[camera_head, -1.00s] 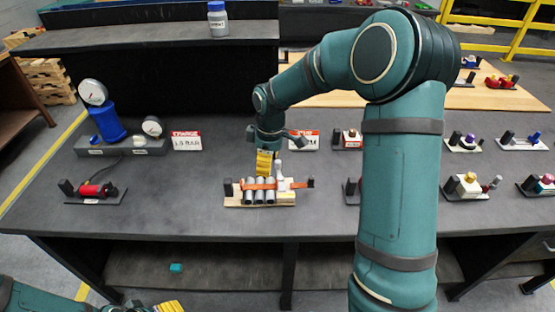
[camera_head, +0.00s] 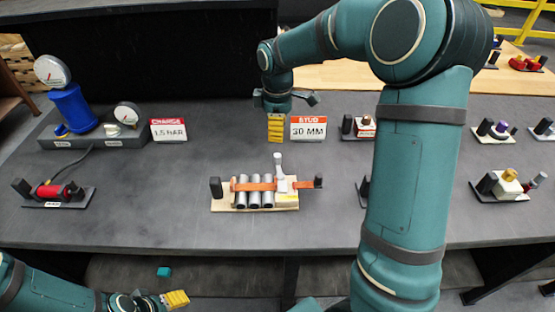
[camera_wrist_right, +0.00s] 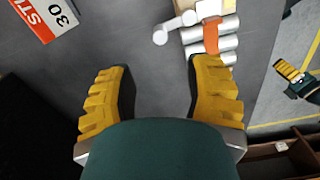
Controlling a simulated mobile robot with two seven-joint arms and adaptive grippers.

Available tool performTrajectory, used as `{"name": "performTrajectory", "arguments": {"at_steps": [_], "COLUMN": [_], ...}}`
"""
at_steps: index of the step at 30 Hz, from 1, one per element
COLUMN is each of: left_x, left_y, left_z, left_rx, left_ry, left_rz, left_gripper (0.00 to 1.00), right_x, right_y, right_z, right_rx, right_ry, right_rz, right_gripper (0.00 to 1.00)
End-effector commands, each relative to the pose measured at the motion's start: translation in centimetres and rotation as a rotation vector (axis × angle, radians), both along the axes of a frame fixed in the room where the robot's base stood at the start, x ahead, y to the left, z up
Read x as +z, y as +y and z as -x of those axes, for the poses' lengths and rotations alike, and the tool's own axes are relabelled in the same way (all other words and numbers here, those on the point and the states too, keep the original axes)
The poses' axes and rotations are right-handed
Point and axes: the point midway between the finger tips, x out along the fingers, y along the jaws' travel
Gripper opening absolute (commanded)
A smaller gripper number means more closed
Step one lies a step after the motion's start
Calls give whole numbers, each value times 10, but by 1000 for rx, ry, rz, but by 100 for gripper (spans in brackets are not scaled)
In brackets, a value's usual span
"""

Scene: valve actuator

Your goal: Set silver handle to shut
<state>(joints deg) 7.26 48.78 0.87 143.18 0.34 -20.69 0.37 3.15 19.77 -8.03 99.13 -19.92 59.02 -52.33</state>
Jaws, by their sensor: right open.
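A small silver-white handle (camera_head: 112,130) sits on the right part of a grey block (camera_head: 95,143) at the left of the bench, below a small round gauge. Its exact setting is too small to read. A blue handle (camera_head: 61,130) is on the same block's left part. My right gripper (camera_head: 275,130) is open and empty, pointing down behind the clamp fixture and well right of the block. Its two yellow fingers stand apart in the right wrist view (camera_wrist_right: 158,70). My left gripper (camera_head: 175,298) is low, in front of the bench; its opening is unclear.
A clamp fixture (camera_head: 228,204) holds silver tubes under an orange bar, with a pale upright lever (camera_head: 279,168). Signs (camera_head: 168,130) (camera_head: 308,128) stand upright. The bench between block and fixture is clear.

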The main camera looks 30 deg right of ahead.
Motion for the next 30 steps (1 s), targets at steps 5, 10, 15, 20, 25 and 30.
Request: {"name": "performTrajectory", "arguments": {"at_steps": [5,10,15,20,25,30], "left_x": [-8,-14,-18,-20,-20,-20], "left_y": [0,-1,-1,-1,-1,-1], "left_z": [2,4,6,6,7,7], "left_rx": [-4,-7,-10,-11,-12,-11], "left_ry": [5,9,12,15,14,15], "left_rz": [1,3,3,4,3,4], "left_gripper": [59,59,59,59,59,59], "right_x": [-38,-71,-97,-110,-114,-114], "right_y": [0,0,0,0,0,0], "right_z": [1,1,1,1,0,0], "right_rx": [-1,0,-1,-1,-1,-1], "right_ry": [4,4,2,2,1,0], "right_rz": [-1,-1,0,-1,-1,0], "right_gripper": [52,52,52,52,52,52]}}
